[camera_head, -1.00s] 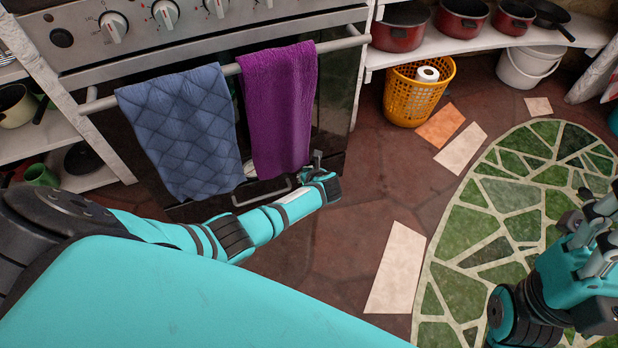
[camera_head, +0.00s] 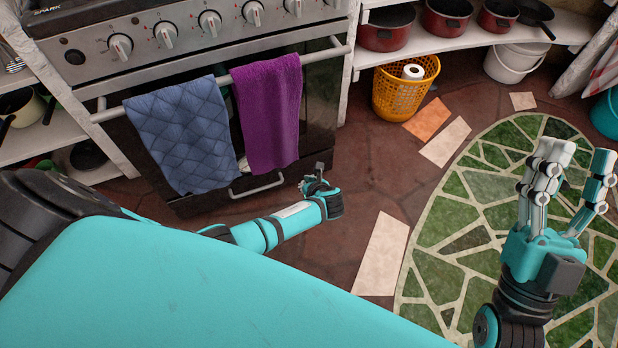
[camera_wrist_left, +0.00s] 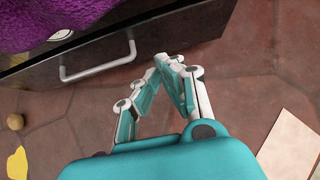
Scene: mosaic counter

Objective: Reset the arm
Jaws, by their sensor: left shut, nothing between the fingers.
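My left arm comes in from the left, and its teal gripper (camera_head: 318,172) is low in front of the oven, right of the bottom drawer handle (camera_head: 257,187). It is shut and empty. In the left wrist view its fingers (camera_wrist_left: 168,62) meet over the brown floor, apart from the drawer handle (camera_wrist_left: 97,62). My right gripper (camera_head: 577,165) is at the right of the head view, fingers pointing up and spread apart, with nothing between them. It is seen over the green mosaic rug.
A blue towel (camera_head: 185,135) and a purple towel (camera_head: 268,112) hang on the oven rail (camera_head: 318,55). An orange basket (camera_head: 403,95) stands under a shelf with red pots (camera_head: 447,18). Pale floor tiles (camera_head: 381,255) lie beside the mosaic rug (camera_head: 440,215). A yellow thing (camera_wrist_left: 17,162) lies on the floor.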

